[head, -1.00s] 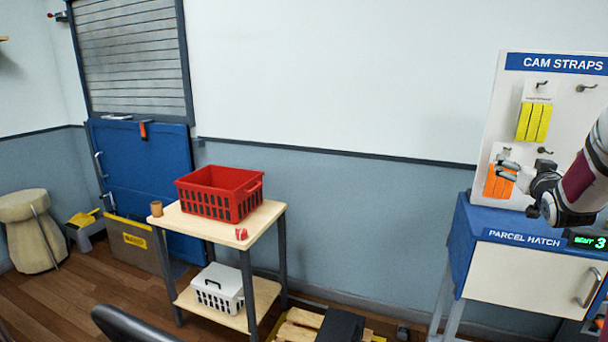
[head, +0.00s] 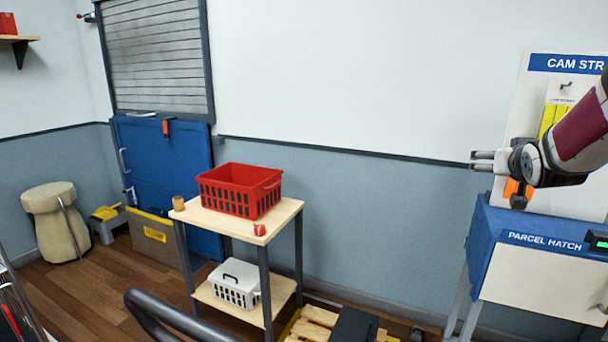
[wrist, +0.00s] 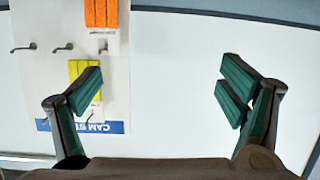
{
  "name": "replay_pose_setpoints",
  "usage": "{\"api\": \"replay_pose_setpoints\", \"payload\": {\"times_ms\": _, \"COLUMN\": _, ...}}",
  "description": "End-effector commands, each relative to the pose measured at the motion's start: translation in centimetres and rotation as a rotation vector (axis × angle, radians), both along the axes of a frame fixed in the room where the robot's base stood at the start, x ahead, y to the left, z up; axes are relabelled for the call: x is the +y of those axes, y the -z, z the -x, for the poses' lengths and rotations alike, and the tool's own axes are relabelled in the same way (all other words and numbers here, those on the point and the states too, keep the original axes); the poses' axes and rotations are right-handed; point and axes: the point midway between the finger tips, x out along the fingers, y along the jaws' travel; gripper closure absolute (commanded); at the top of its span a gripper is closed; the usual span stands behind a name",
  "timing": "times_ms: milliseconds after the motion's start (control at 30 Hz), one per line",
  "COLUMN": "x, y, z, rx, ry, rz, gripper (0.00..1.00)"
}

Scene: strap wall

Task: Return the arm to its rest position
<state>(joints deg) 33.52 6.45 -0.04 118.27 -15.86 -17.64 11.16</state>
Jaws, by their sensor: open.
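My gripper (head: 484,161) is at the right in the head view, in front of the left edge of the cam straps board (head: 526,104) and above the parcel hatch. Its fingers point left. In the wrist view my gripper (wrist: 162,88) is open, with its two green-padded fingers wide apart and nothing between them. Orange straps (wrist: 101,13) and yellow straps (wrist: 80,72) hang on the board in that view. The left finger overlaps the yellow straps in the picture. My arm hides part of the board in the head view.
The parcel hatch (head: 540,268) stands below my arm. A red basket (head: 240,190) sits on a wooden cart (head: 278,217), with a white basket (head: 236,287) on its lower shelf. A stool (head: 54,222) stands at far left. The wall between cart and board is bare.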

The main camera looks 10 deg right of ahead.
Motion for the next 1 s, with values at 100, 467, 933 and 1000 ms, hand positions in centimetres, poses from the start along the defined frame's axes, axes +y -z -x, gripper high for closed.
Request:
{"api": "replay_pose_setpoints", "payload": {"times_ms": 100, "x": 6.5, "y": -0.6, "z": 2.4, "rx": 0.099, "ry": -0.046, "rz": -0.039, "gripper": 0.11}}
{"api": "replay_pose_setpoints", "payload": {"times_ms": 467, "x": 23.5, "y": 2.8, "z": 16.3, "rx": 0.473, "ry": -0.232, "rz": -0.165, "gripper": 0.11}}
{"api": "replay_pose_setpoints", "payload": {"times_ms": 933, "x": 32.1, "y": 7.9, "z": 31.1, "rx": 0.792, "ry": -0.438, "rz": -0.228, "gripper": 0.11}}
{"api": "replay_pose_setpoints", "payload": {"times_ms": 1000, "x": 32.1, "y": 8.0, "z": 31.3, "rx": 0.798, "ry": -0.44, "rz": -0.23, "gripper": 0.11}}
